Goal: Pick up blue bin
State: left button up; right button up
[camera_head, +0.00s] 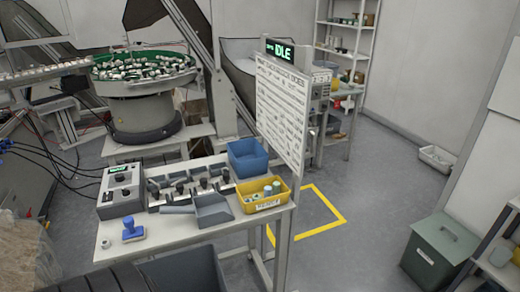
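The blue bin (248,156) sits on the far right corner of the work table (165,231), behind a yellow bin (262,195) that holds several small cylindrical parts. It looks empty from here, and the part of its floor nearest me is hidden by its front wall.
A grey scoop (211,209), a blue stamp (131,230) and a control box (120,190) are on the table. Clear floor lies right of the table.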

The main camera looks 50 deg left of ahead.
aim_at(247, 158)
jog(key=i+u, duration=0.45)
jog(key=i+l+u, duration=0.15)
jog(key=u, duration=0.3)
jog(key=i+l+u, duration=0.3)
jog(key=u, duration=0.15)
jog(key=i+l+u, duration=0.45)
jog(key=k+j, duration=0.05)
jog(key=k, duration=0.05)
